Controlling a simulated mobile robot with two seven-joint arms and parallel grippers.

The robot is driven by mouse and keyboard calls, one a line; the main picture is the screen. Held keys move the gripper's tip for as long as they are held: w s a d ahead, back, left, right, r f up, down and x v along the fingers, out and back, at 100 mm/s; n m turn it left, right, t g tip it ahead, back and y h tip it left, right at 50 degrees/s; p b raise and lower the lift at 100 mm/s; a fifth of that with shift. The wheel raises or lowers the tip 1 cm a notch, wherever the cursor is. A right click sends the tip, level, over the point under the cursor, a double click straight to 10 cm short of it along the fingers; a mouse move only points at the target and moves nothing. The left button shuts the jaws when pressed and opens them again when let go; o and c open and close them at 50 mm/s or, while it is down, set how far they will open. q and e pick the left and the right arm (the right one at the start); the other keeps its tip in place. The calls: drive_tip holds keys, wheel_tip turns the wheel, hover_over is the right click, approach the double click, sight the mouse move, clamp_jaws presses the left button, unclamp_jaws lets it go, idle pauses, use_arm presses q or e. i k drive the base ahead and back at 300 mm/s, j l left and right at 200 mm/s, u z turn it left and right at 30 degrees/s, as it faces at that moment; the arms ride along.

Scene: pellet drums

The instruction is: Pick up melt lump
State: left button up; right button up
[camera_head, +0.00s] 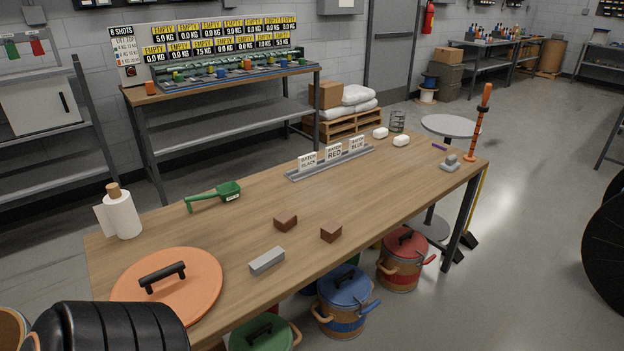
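No object is clearly recognisable as the melt lump. A small grey lumpy object (450,163) lies near the table's right end, by the orange upright post. Two brown blocks, the left one (285,222) and the right one (331,233), lie apart near the middle front. A grey bar (267,261) lies to their left, nearer the front edge. Neither of my grippers is in view.
The wooden table (400,185) also carries an orange lid (190,290), paper roll (119,215), green scoop (214,196) and a grey rack (330,163) of batch signs. Red (403,262), blue (345,300) and green-lidded drums stand along its front. Its centre right is clear.

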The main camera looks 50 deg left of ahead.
sight(283, 221)
drive_tip(key=i, duration=1.4)
drive_tip(key=i+u, duration=0.4)
drive_tip(key=i+l+u, duration=0.25)
drive_tip(key=u, duration=0.15)
drive_tip(key=i+u, duration=0.1)
drive_tip(key=u, duration=1.4)
